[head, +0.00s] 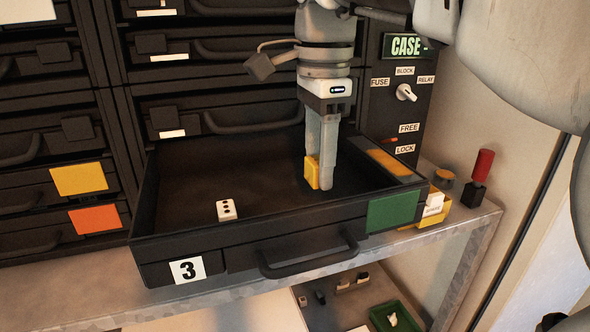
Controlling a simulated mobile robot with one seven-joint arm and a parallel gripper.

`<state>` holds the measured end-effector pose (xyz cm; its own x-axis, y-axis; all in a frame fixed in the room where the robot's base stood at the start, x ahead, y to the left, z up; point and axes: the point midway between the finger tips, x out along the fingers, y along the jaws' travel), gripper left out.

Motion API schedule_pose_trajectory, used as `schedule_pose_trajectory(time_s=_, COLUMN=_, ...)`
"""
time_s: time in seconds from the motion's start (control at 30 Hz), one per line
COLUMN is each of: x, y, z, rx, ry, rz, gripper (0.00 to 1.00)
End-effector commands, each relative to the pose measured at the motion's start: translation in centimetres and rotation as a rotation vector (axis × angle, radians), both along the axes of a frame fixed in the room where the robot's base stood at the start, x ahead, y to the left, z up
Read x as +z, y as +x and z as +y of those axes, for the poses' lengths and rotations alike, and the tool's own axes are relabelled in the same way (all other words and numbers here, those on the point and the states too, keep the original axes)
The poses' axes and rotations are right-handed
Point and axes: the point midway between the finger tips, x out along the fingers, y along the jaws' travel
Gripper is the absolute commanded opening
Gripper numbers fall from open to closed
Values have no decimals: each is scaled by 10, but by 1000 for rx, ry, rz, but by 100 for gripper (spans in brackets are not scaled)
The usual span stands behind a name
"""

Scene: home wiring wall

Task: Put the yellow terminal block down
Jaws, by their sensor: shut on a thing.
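The yellow terminal block (312,172) is between the fingertips of my gripper (320,180), inside the open drawer (195,252) marked 3. My gripper points straight down and is shut on the block. The block is low over the right half of the drawer floor; I cannot tell whether it touches the floor. The fingers hide part of the block.
A white block with black dots (227,210) lies in the drawer's front left. The drawer's middle floor is clear. A panel with a knob (405,92) stands behind right. A red-topped item (482,165) and a yellow bin (437,214) sit right of the drawer.

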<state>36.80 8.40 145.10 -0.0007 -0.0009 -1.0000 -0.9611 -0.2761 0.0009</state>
Motion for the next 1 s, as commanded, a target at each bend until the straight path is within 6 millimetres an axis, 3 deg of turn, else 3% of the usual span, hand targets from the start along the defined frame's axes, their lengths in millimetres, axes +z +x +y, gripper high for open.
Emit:
schedule_pose_trajectory(time_s=0.17, x=-8, y=-4, z=9, rx=1, ry=0, rz=0, gripper=0)
schedule_pose_trajectory(time_s=0.47, x=-43, y=-4, z=9, rx=0, ry=0, rz=0, gripper=0)
schedule_pose_trajectory(time_s=0.87, x=-49, y=-4, z=9, rx=0, ry=0, rz=-1, gripper=0)
schedule_pose_trajectory(time_s=0.9, x=-50, y=-4, z=9, rx=0, ry=0, rz=-1, gripper=48)
schedule_pose_trajectory(time_s=1.0, x=-49, y=-4, z=9, rx=0, ry=0, rz=-1, gripper=66)
